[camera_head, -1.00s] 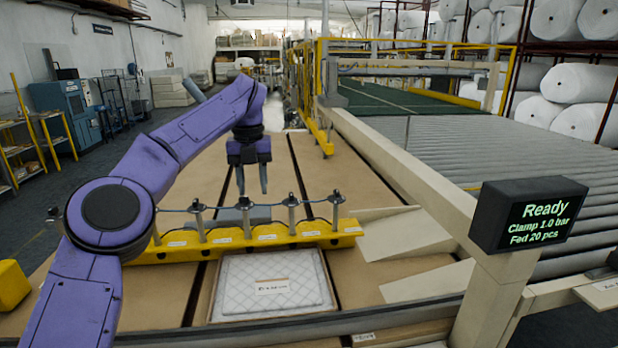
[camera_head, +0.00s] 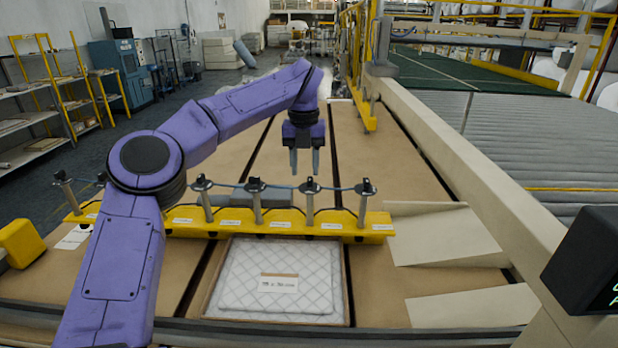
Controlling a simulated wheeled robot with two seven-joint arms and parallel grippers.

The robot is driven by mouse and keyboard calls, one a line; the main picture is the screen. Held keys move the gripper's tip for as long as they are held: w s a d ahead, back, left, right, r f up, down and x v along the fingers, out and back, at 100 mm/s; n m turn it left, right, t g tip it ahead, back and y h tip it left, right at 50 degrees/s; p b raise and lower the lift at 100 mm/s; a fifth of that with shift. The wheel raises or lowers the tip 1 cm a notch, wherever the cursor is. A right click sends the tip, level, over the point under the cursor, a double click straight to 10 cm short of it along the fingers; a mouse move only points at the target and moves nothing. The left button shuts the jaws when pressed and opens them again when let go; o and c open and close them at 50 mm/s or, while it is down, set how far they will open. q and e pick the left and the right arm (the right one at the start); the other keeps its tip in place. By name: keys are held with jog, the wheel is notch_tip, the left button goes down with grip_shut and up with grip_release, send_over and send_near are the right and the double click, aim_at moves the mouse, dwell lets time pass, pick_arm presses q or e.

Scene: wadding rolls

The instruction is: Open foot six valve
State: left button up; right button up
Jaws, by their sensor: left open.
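A yellow bar (camera_head: 275,226) lies across the boards in front of me. Several grey upright feet with dark valve tops stand along it, including the rightmost foot (camera_head: 363,205) and the foot left of it (camera_head: 310,204). White labels sit on the bar's front, too small to read. A thin blue line runs between the feet. My left gripper (camera_head: 305,172) is open, fingers pointing down, apart and empty. Its tips appear just above and behind the second foot from the right. My left arm hides part of the bar's left side. My right gripper is not in view.
A quilted white pad (camera_head: 278,285) lies in a shallow frame in front of the bar. Beige wedge-shaped sheets (camera_head: 440,235) lie to the right. A dark display box (camera_head: 590,262) is cut off at the right edge. A beige rail (camera_head: 450,165) borders the roller bed.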

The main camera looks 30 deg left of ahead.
aim_at(310, 179)
pick_arm(q)
jog(key=f, duration=0.1)
jog(key=w+f, duration=0.2)
jog(key=f, duration=0.1)
jog(key=shift+w+d, duration=0.1)
jog(key=shift+w, duration=0.15)
jog(key=shift+w+f+g, duration=0.1)
jog(key=shift+w+g, duration=0.2)
jog(key=shift+w, duration=0.05)
jog(key=shift+s, duration=0.15)
jog(key=shift+s+r, duration=0.3)
jog(key=shift+s, duration=0.1)
jog(key=c, duration=0.4)
jog(key=shift+s+r, duration=0.1)
jog(key=shift+s, duration=0.1)
grip_shut()
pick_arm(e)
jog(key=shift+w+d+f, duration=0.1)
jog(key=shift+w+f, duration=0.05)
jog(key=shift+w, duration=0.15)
